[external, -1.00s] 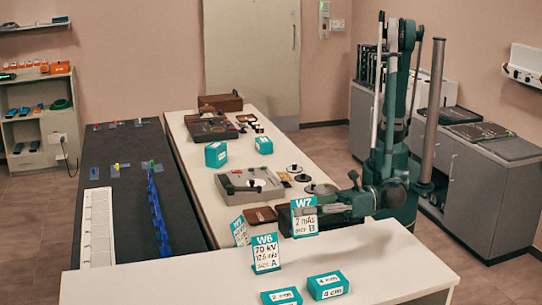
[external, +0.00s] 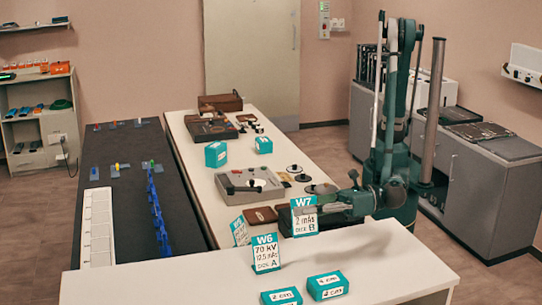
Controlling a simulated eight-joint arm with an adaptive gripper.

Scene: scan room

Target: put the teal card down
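The teal card marked W7 (external: 304,222), with "2 mAs" and "B" on its white face, is upright at the end of my arm. My gripper (external: 322,209) is at the card's right edge and looks shut on it. The fingertips are small and partly hidden by the card. The card's lower edge shows close to the far edge of the white front table (external: 400,262); I cannot tell whether it touches anything. A similar teal card marked W6 (external: 266,254) stands to the left and nearer, and another (external: 240,232) stands behind it.
Teal boxes (external: 327,286) and (external: 282,298) lie at the front table's near edge. A brown tray (external: 260,215) and a grey device (external: 249,187) are on the long white table behind. The front table's right part is clear.

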